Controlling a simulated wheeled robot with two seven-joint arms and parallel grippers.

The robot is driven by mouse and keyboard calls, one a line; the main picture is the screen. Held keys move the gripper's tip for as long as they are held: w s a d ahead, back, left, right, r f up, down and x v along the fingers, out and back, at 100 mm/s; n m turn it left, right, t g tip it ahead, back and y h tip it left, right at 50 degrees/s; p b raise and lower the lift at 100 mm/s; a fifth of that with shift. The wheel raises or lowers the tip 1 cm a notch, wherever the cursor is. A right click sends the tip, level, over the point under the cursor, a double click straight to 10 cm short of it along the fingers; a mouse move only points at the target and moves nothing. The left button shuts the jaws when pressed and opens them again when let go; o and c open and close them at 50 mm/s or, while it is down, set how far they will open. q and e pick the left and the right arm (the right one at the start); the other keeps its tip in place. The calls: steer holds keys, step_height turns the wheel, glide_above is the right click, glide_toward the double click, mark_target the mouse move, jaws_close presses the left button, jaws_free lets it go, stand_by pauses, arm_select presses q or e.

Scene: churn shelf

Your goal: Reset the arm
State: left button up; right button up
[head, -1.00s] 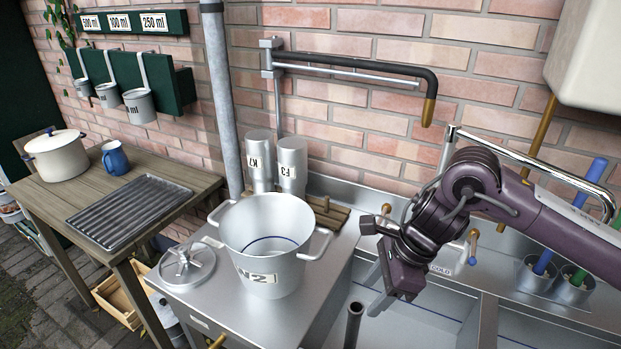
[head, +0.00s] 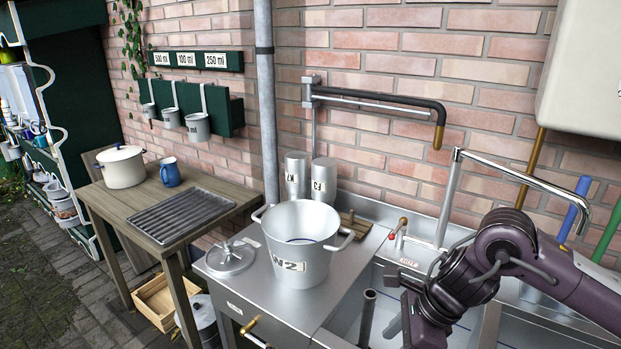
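My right arm comes in from the right edge in the head view and is bent over the sink. Its gripper (head: 404,318) hangs over the sink basin, to the right of the large metal pot. The fingers are partly hidden by the wrist and dark against the basin, so whether they are apart is unclear. I see nothing held in it. My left arm and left gripper are not in view.
The open metal pot (head: 298,262) labelled NZ stands on the steel counter, with a round lid (head: 230,257) to its left. A curved tap (head: 450,195) rises behind the sink. A wooden table (head: 115,205) stands at left, holding a cream pot (head: 122,168).

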steer(key=a+m+t+y, duration=0.4)
steer(key=a+m+t, duration=0.3)
steer(key=a+m, duration=1.05)
steer(key=s+d+f+m+h, duration=0.1)
steer(key=d+f+m+h, duration=0.15)
steer(key=d+m, duration=0.65)
steer(key=s+d+f+m+h, duration=0.2)
steer(key=d+m+h, duration=0.2)
steer(key=m, duration=0.9)
steer(key=s+d+f+m+g+h, duration=0.2)
steer(key=s+d+f+m+g, duration=0.2)
steer(key=s+d+f+m, duration=0.45)
steer(key=s+d+f+m+g, duration=0.1)
steer(key=s+f, duration=0.1)
steer(key=f, duration=1.3)
steer(key=s+f+m+g, duration=0.1)
steer(key=s+f, duration=0.1)
steer(key=f, duration=1.2)
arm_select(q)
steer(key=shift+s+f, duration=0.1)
arm_select(e)
steer(key=s+d+f, duration=0.1)
steer(key=s+f, duration=0.8)
steer(key=s+d+f+g, duration=0.1)
steer(key=s+d+f, duration=0.1)
steer(key=s+f, duration=0.6)
steer(key=shift+s+d+f+n, duration=0.25)
steer(key=shift+s+f+n, duration=0.1)
steer(key=shift+s, duration=0.85)
